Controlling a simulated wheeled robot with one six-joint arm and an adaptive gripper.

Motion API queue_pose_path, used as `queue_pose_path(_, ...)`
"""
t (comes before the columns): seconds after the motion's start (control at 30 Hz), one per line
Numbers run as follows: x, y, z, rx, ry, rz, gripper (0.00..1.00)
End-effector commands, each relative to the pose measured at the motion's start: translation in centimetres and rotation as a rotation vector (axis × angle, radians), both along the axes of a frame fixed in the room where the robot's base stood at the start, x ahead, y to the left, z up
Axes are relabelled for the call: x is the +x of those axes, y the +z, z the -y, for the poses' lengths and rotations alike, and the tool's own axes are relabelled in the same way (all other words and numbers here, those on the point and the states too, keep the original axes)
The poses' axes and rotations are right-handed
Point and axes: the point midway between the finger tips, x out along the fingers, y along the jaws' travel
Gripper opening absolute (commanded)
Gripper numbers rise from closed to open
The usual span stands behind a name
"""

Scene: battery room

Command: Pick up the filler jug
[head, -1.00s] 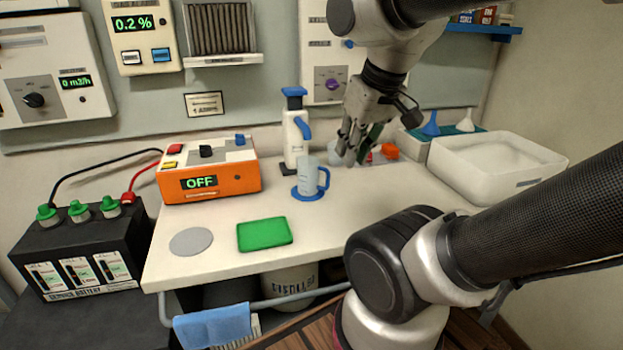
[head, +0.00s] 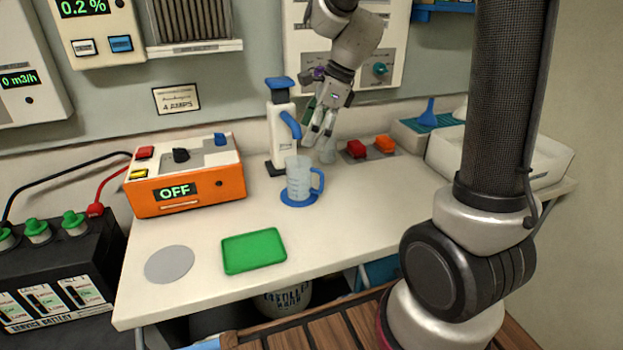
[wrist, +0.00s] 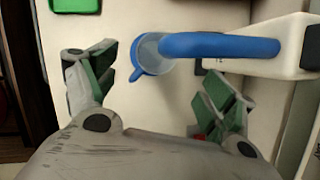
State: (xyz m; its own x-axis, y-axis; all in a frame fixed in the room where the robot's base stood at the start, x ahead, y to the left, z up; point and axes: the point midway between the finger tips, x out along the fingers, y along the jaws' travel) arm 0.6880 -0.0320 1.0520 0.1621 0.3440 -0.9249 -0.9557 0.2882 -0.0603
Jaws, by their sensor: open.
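The filler jug (head: 299,181) is a clear, pale cup with a blue handle on its right side. It stands upright on a blue round mat (head: 287,198) on the bench. The wrist view shows the jug (wrist: 151,52) from above, its rim partly covered by the blue spout (wrist: 220,45) of a white dispenser (head: 282,130). My gripper (head: 319,138) is open and empty, behind and above the jug to the right in the head view. In the wrist view my gripper (wrist: 168,82) has its fingers spread, with the jug ahead between them, apart from both.
The white dispenser stands close behind the jug. An orange charger (head: 187,178) is to the left. A green tray (head: 254,250) and a grey disc (head: 169,264) lie in front. Red (head: 356,149) and orange (head: 385,144) blocks and a white basin (head: 547,160) are at right.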

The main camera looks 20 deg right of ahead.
Motion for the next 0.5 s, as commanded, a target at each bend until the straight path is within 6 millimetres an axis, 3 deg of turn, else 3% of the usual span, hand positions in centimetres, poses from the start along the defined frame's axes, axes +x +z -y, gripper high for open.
queue_pose_path(0.27,0.7,-2.2,-1.0,0.016,-0.048,-0.026,0.84)
queue_pose_path(0.5,0.4,-5.6,-1.8,0.014,-0.045,-0.026,0.84)
